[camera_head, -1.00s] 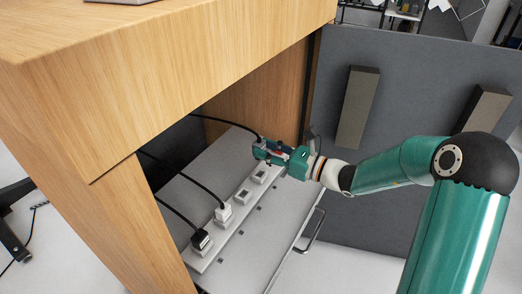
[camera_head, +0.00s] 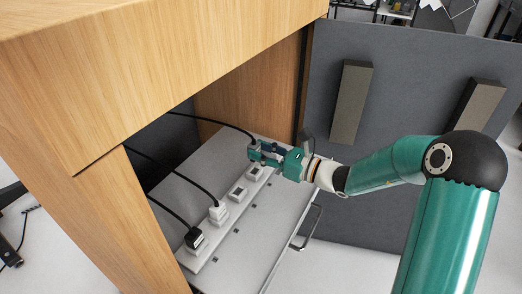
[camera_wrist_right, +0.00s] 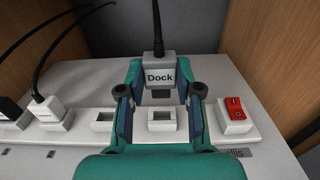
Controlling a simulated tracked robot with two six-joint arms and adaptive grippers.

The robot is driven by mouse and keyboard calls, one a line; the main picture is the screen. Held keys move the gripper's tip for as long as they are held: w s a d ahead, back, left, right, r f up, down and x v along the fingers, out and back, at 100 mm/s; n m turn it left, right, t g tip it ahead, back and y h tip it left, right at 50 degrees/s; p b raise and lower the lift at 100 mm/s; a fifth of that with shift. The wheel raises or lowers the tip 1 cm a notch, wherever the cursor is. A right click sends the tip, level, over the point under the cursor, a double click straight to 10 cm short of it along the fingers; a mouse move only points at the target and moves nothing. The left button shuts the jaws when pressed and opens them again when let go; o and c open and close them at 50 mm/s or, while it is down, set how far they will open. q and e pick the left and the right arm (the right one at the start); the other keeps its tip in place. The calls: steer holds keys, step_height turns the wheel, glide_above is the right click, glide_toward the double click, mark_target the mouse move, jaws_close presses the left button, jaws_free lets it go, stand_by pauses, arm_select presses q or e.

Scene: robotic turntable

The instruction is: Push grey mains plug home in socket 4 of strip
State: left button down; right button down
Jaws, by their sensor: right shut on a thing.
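The grey plug (camera_wrist_right: 159,74), labelled "Dock", is between the fingers of my right gripper (camera_wrist_right: 159,92) in the right wrist view. My right gripper is shut on it. A cable rises from its top and its dark lower end shows. The plug appears above and behind the fourth socket (camera_wrist_right: 162,121), whose opening is visible and empty. In the head view my right gripper (camera_head: 262,153) is over the far part of the power strip (camera_head: 222,229) and mostly hides the plug. My left gripper is not in view.
A black plug (camera_head: 195,238) and a white plug (camera_head: 218,212) sit in the near sockets. The third socket (camera_wrist_right: 104,121) is empty. A red switch (camera_wrist_right: 234,107) is right of socket four. Wooden desk panels (camera_head: 110,208) enclose the left side.

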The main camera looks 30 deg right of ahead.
steer(key=shift+f+b, duration=0.95)
steer(key=shift+f, duration=0.55)
stand_by(0.6)
steer(key=shift+f+b, duration=1.4)
steer(key=shift+f, duration=0.05)
steer(key=c, duration=0.7)
jaws_free()
step_height(320, 180, up, 10)
